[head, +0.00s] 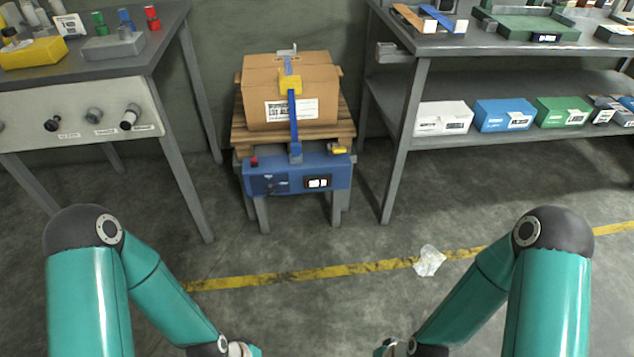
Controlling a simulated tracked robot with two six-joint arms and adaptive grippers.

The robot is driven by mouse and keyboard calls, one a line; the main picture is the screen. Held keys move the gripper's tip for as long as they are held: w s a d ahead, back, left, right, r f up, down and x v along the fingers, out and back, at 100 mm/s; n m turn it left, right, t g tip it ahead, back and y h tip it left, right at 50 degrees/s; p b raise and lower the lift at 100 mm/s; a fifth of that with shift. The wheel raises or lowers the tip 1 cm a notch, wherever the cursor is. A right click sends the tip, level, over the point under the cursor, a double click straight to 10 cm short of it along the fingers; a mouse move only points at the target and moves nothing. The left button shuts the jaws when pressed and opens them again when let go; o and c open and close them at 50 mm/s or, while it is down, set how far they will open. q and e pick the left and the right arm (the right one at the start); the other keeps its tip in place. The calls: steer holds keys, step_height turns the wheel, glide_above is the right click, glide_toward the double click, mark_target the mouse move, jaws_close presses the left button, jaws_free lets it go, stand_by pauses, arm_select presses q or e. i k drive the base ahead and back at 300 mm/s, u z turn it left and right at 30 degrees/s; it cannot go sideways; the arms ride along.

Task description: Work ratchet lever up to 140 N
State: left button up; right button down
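A cardboard box (262,85) with a white label sits on a wooden pallet (241,140) on a small stand, straight ahead against the wall. A blue strap (293,119) runs over the box. A blue panel (262,180) with a small display (318,182) is on the stand's front; the reading is not legible. My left gripper and my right gripper are cut off at the bottom edge, far from the box, and their fingers do not show.
A workbench (150,62) with knobs on its front stands left. A shelved table (418,43) with several small boxes stands right. A crumpled clear wrapper (429,261) lies by the yellow floor line (310,275). The floor before the stand is otherwise clear.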

mark_target(335, 149)
steer(key=z, duration=0.15)
steer(key=i, duration=1.3)
steer(key=u, duration=0.45)
steer(key=i, duration=0.55)
steer(key=u, duration=0.3)
steer(key=k, duration=0.9)
steer(key=u, duration=0.15)
steer(key=i, duration=0.9)
steer(key=z, duration=0.05)
